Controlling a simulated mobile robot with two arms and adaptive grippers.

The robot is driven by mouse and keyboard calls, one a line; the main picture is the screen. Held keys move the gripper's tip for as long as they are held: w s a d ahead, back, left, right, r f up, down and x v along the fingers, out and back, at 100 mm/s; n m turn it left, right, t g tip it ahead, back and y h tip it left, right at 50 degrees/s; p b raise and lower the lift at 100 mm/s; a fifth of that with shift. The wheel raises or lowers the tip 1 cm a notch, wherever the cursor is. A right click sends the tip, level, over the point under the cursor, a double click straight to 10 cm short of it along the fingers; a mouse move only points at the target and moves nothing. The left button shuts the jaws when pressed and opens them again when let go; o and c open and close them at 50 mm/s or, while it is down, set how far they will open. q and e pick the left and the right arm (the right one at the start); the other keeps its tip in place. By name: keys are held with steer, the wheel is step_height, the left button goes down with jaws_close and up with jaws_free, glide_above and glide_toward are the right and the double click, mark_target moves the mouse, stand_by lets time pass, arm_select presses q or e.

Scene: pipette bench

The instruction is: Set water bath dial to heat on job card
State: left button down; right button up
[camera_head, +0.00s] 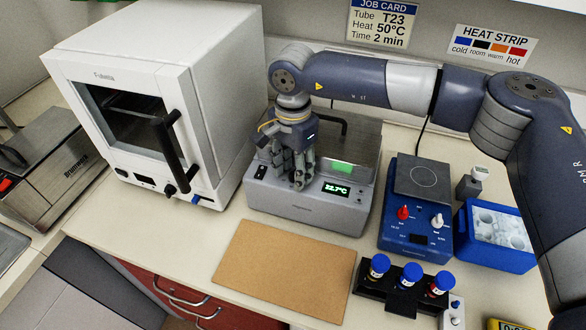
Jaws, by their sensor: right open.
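The water bath (270,205) is a grey box with a clear lid on the bench's middle. Its green display (336,189) appears to read 22.7°C, though the digits are small. My right gripper (299,182) points down at the bath's front panel, open, with its fingers just left of the display. The job card (379,22) on the wall reads Tube T23, Heat 50°C, Time 2 min. My left gripper is not in view.
A white oven (190,60) stands left of the bath. Right of it are a blue hotplate device (405,235) and a blue ice box (498,240). A rack holds blue-capped tubes (410,274) in front. A bare brown mat (284,270) lies before the bath.

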jaws_close()
